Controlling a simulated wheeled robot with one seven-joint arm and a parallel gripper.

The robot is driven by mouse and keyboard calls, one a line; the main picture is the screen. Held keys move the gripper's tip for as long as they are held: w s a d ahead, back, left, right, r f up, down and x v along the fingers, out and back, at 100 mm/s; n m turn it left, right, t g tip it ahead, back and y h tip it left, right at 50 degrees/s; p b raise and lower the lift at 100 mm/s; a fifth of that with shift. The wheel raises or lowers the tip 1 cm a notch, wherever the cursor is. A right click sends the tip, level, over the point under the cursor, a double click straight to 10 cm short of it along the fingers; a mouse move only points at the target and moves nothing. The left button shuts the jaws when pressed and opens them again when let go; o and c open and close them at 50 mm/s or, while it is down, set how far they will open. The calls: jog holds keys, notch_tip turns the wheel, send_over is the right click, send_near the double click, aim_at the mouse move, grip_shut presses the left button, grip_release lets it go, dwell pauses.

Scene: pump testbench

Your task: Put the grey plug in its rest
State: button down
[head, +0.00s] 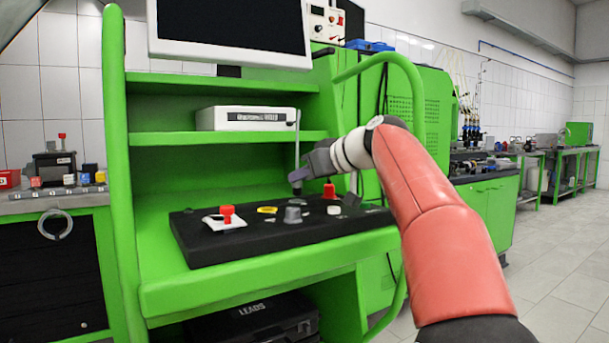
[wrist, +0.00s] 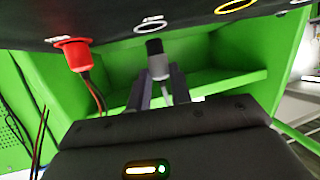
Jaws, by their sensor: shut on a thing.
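My gripper (wrist: 161,88) is shut on the grey plug (wrist: 159,66), whose black tip points at the dark panel (wrist: 105,18). A white ring marking (wrist: 150,23), which may be the rest, lies just beyond the tip in the wrist view. The plug seems apart from the panel; the exact gap is unclear. In the head view my gripper (head: 302,171) is over the back part of the black panel (head: 215,250), with the plug (head: 297,187) hanging below it, small and partly hidden. The ring cannot be made out there.
A red plug (head: 329,191) stands close to the right of my gripper; it also shows in the wrist view (wrist: 75,55) with its cable. A grey knob (head: 292,215), yellow part (head: 267,210) and red knob (head: 227,213) stand nearer the front. A green shelf (head: 215,138) is behind.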

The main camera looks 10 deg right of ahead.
jog(key=shift+f+b, duration=0.65)
jog(key=shift+f, duration=0.1)
jog(key=shift+r, duration=0.25)
jog(key=shift+r+p, duration=0.55)
jog(key=shift+p, duration=0.15)
jog(key=c, duration=0.8)
grip_release()
jog(key=shift+o, duration=0.2)
jog(key=shift+r, duration=0.1)
